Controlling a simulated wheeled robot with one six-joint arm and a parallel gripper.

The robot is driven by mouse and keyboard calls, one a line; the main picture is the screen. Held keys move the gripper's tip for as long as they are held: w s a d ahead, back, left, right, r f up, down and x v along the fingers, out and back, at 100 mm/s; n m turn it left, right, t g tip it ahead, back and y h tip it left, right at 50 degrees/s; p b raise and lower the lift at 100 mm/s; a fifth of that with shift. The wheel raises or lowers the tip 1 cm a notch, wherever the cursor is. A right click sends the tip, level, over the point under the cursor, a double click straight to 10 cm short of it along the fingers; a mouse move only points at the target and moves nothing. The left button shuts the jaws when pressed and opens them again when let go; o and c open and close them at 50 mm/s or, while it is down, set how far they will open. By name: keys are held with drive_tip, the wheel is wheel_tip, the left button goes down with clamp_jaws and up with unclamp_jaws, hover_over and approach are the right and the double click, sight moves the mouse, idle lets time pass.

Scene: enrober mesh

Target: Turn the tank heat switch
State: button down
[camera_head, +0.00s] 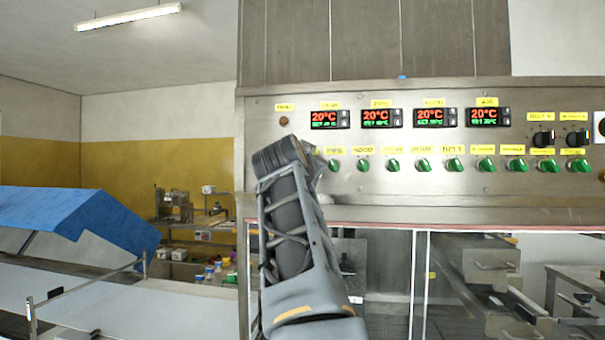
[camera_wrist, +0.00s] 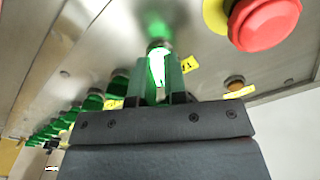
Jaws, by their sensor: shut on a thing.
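In the wrist view, my gripper (camera_wrist: 157,72) is shut on a green switch (camera_wrist: 157,62) that glows brightly between the two fingers. It is at the near end of the row of green switches. A yellow label (camera_wrist: 189,64) beside it is mostly unreadable, so I cannot confirm from it that this is the tank heat switch. In the head view, my arm reaches up to the left part of the steel control panel (camera_head: 262,125). It hides my fingertips and the held switch there.
A red push button (camera_wrist: 264,22) on a yellow base and an amber lamp (camera_wrist: 234,82) are close to my gripper. Other green switches (camera_head: 424,165) run along the panel under temperature displays (camera_head: 382,117). Black knobs (camera_head: 543,139) are at the right. A blue cover (camera_head: 75,215) stands at left.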

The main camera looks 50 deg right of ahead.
drive_tip(key=shift+s+r+m, duration=0.1)
drive_tip(key=shift+r+m, duration=0.1)
drive_tip(key=shift+m, duration=0.2)
drive_tip(key=c, duration=1.4)
unclamp_jaws()
drive_tip(key=shift+d, duration=0.1)
drive_tip(key=shift+o, duration=1.2)
drive_tip(key=shift+f, duration=0.15)
drive_tip(key=b+v, duration=0.4)
drive_tip(key=v, duration=1)
